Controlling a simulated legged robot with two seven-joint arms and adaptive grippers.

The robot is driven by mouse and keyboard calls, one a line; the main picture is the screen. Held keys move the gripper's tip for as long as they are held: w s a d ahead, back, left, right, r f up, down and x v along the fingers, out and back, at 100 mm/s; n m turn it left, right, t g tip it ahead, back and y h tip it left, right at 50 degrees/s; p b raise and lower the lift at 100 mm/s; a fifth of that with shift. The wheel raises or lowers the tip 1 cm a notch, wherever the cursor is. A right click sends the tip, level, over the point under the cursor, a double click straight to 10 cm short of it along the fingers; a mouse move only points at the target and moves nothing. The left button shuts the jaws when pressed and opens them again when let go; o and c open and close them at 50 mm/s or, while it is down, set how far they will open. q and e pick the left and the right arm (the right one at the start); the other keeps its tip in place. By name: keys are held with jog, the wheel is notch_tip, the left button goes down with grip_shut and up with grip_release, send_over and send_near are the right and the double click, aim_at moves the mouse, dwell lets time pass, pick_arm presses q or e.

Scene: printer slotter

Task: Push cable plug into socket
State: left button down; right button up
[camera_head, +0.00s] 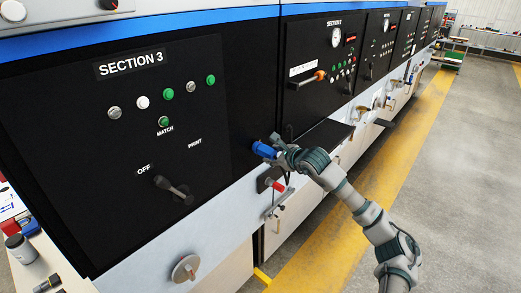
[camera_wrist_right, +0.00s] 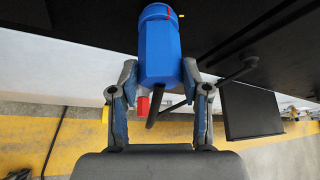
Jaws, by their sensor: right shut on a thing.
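The blue cable plug (camera_head: 264,149) is at the lower right edge of the black Section 3 panel. It also shows in the right wrist view (camera_wrist_right: 160,52), with a red mark near its far end and a dark cable leaving its near end. My right gripper (camera_head: 279,152) is shut on the plug, one finger on each side in the wrist view (camera_wrist_right: 161,70). The plug's far end is against or very close to the black panel; I cannot tell which. No separate socket can be made out; that spot is hidden by the plug. My left gripper is not in view.
The Section 3 panel (camera_head: 110,120) carries buttons and a rotary handle (camera_head: 174,190). A black shelf (camera_head: 322,136) juts out to the right. The floor beyond the yellow stripe (camera_head: 330,235) is clear.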

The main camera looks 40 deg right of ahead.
jog(key=shift+w, duration=0.1)
dwell(0.5)
jog(key=shift+r, duration=0.1)
jog(key=m+y+p, duration=0.1)
jog(key=p, duration=0.1)
jog(key=m+y+p, duration=0.3)
jog(key=m+y, duration=0.1)
jog(key=shift+d+r+g+p, duration=0.3)
jog(key=shift+g+p, duration=0.1)
jog(key=shift+f+m+y, duration=0.1)
jog(key=shift+m+y, duration=0.2)
jog(key=shift+m, duration=0.1)
jog(key=shift+f, duration=0.15)
jog(key=shift+d+r+m+y+p, duration=0.1)
jog(key=shift+r+m+y+p, duration=0.1)
jog(key=shift+m+y+p, duration=0.5)
jog(key=o, duration=1)
jog(key=shift+w+f, duration=0.1)
jog(key=shift+f, duration=0.05)
jog(key=shift+o, duration=1)
jog(key=shift+f, duration=0.15)
jog(key=shift+w+f, duration=0.15)
